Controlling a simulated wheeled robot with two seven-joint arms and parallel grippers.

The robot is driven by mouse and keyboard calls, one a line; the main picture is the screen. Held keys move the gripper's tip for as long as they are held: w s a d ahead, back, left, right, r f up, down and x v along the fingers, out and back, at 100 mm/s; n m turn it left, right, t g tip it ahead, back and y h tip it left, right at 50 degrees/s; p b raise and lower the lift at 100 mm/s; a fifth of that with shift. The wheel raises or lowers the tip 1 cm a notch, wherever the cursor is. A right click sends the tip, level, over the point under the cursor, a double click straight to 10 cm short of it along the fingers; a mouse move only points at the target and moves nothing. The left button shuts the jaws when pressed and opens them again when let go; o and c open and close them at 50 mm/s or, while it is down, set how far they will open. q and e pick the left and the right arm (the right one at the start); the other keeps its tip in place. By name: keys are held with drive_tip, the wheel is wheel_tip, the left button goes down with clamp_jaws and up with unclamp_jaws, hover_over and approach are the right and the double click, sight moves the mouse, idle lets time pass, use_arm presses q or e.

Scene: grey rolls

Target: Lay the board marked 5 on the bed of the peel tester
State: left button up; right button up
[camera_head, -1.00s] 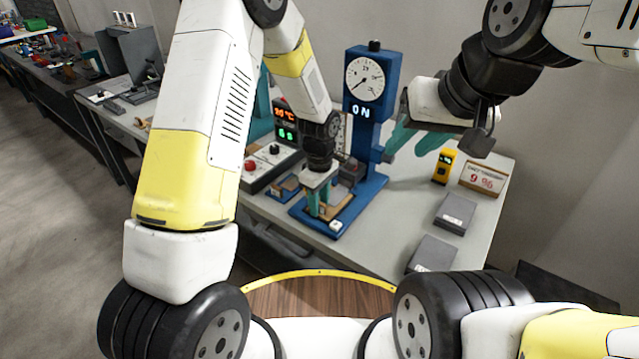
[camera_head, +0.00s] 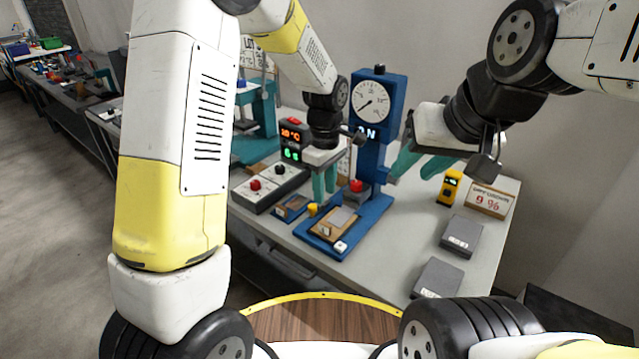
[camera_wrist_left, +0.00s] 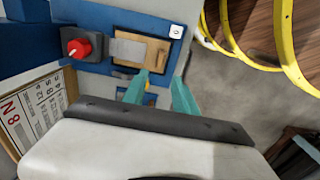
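A small white marked tag (camera_head: 341,246) sits at the board's near corner. My left gripper (camera_head: 324,194) is open and empty above the bed, its teal fingers apart in the left wrist view (camera_wrist_left: 162,80). My right gripper (camera_head: 412,172) is open and empty, right of the column.
A control box with red and black knobs (camera_head: 268,186) and a lit temperature display (camera_head: 291,140) stand left of the tester. A yellow meter (camera_head: 449,187), a percentage sign (camera_head: 487,200) and two grey blocks (camera_head: 461,235) (camera_head: 437,279) are on the right. Bare table lies between.

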use_arm(q)
drive_tip(key=s+a+r+m+t+h, duration=0.1)
drive_tip(key=s+a+r+m+t, duration=0.15)
drive_tip(key=s+a+r, duration=0.35)
drive_tip(key=s+a+r+m+t+h, duration=0.1)
drive_tip(key=s+a+r+m, duration=0.15)
drive_tip(key=r, duration=0.65)
drive_tip(key=s+a+r+m+t, duration=0.2)
drive_tip(key=s+a+r+m, duration=0.2)
drive_tip(key=s, duration=0.7)
drive_tip(key=shift+a+r+m+t, duration=0.15)
drive_tip(key=shift+a+m+t, duration=0.2)
drive_tip(key=shift+a+m, duration=0.7)
